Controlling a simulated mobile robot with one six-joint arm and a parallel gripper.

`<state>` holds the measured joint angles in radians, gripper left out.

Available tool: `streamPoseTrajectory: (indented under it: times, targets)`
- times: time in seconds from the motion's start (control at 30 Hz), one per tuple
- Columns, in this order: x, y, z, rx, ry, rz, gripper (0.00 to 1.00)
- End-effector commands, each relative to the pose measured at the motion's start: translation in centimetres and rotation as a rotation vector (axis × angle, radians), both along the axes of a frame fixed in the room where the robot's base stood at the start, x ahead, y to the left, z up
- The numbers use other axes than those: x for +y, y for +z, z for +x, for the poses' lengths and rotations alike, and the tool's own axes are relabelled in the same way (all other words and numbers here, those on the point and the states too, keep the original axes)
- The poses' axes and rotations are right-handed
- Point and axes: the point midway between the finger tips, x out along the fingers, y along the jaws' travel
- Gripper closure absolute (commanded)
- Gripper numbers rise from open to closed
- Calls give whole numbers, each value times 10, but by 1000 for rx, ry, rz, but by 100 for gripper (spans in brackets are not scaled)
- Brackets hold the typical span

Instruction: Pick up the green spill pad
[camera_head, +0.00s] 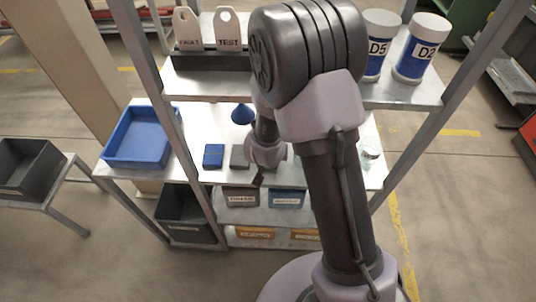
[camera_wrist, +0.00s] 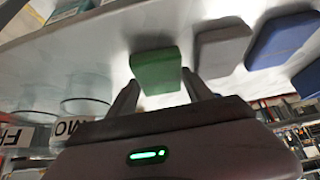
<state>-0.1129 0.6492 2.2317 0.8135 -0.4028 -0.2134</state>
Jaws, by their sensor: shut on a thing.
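The green spill pad (camera_wrist: 156,72) is a small green block on the pale shelf in the wrist view. My gripper (camera_wrist: 162,94) has one finger on each side of its near end and is shut on it. I cannot tell whether the pad is lifted off the shelf. In the head view my gripper (camera_head: 258,180) is low at the front of the middle shelf, and the green pad is hidden behind my wrist.
A grey pad (camera_wrist: 222,47) and a blue pad (camera_wrist: 285,40) lie beside the green one. On the middle shelf (camera_head: 195,137) are a blue funnel (camera_head: 242,114) and a blue tray (camera_head: 142,137). Glass jars (camera_wrist: 85,112) stand on the other side. Metal posts frame the rack.

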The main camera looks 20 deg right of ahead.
Motion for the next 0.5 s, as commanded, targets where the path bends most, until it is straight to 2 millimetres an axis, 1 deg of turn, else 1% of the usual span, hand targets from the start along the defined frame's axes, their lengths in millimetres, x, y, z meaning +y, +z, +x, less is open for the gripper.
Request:
streamPoseTrajectory:
  times: [0.03, 0.17, 0.27, 0.37, 0.5]
  targets:
    - [0, 11, 0, -1, 0, 0, 79]
    - [0, 32, 0, -1, -1, 0, 79]
    - [-1, 28, -18, 2, 1, -3, 79]
    - [-2, 29, -40, 2, 1, -2, 79]
    - [-4, 33, -78, 2, 2, -2, 79]
